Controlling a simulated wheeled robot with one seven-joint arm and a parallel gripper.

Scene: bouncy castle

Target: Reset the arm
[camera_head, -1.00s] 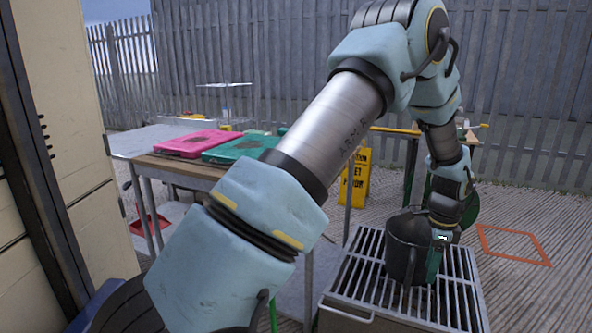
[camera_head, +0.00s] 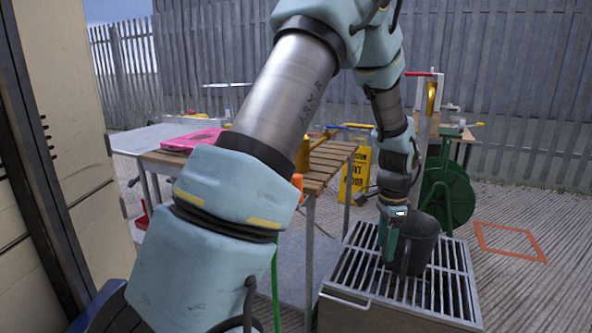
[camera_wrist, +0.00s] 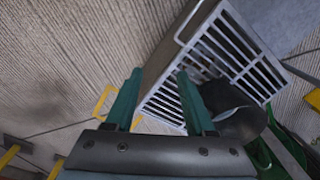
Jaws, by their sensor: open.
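My arm crosses the head view, and my gripper (camera_head: 388,240) hangs at its end, pointing down just left of a dark grey bucket-like vessel (camera_head: 422,245). The vessel stands upright on a metal grate (camera_head: 350,272). In the wrist view my gripper (camera_wrist: 158,95) has two green fingers spread apart with nothing between them. The dark vessel (camera_wrist: 238,112) is to the right of the right finger there, and the slatted grate (camera_wrist: 170,100) lies beyond the fingers. Whether the gripper touches the vessel I cannot tell.
A slatted wooden table (camera_head: 325,160) stands behind my arm, with a pink board (camera_head: 190,140) at the left. A green reel (camera_head: 450,190) stands behind the grate. A yellow floor sign (camera_head: 357,172) is further back. An orange square outline (camera_head: 510,242) marks clear floor at the right.

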